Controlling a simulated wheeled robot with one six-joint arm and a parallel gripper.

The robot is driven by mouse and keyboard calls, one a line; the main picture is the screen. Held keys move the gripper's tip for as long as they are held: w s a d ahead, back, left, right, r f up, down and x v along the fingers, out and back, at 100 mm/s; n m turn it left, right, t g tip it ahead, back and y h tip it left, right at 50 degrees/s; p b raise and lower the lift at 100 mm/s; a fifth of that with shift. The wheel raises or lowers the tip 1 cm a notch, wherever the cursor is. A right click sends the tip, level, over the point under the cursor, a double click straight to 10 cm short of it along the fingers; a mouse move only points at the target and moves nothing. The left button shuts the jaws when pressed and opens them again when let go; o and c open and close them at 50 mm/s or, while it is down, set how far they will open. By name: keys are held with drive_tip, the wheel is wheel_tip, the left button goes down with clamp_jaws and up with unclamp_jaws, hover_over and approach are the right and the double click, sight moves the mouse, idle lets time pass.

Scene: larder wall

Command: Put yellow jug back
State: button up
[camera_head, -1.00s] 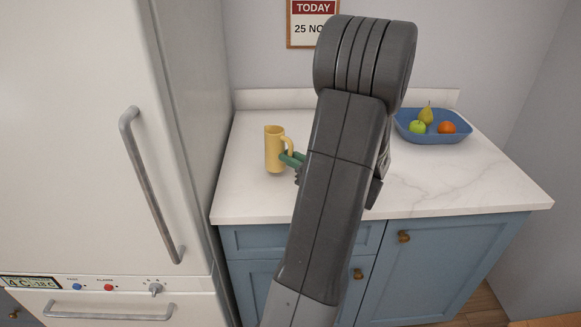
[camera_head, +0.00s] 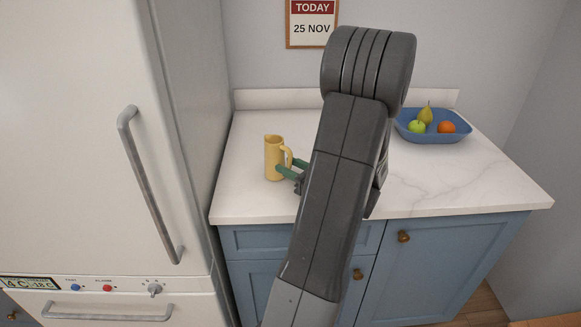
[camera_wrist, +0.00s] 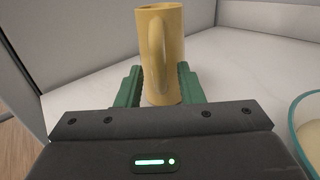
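The yellow jug (camera_head: 273,158) stands upright on the left part of the white marble counter (camera_head: 245,200), close to the fridge side. Its handle faces my gripper. My gripper (camera_head: 285,165) has green fingers, spread apart on either side of the handle. In the wrist view the jug (camera_wrist: 172,50) shows beyond and between the fingers of my gripper (camera_wrist: 160,78), with a gap between each finger and the handle. My arm hides the middle of the counter in the head view.
A blue tray (camera_head: 432,137) with a pear, an apple and an orange is at the back right. A teal-rimmed bowl (camera_wrist: 297,108) sits right of my gripper in the wrist view. The white fridge (camera_head: 70,120) bounds the left. A calendar (camera_head: 311,24) hangs behind.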

drive_tip(key=shift+r, duration=0.3)
drive_tip(key=v, duration=1.2)
drive_tip(key=shift+f+b, duration=0.15)
drive_tip(key=shift+b, duration=0.25)
idle(0.9)
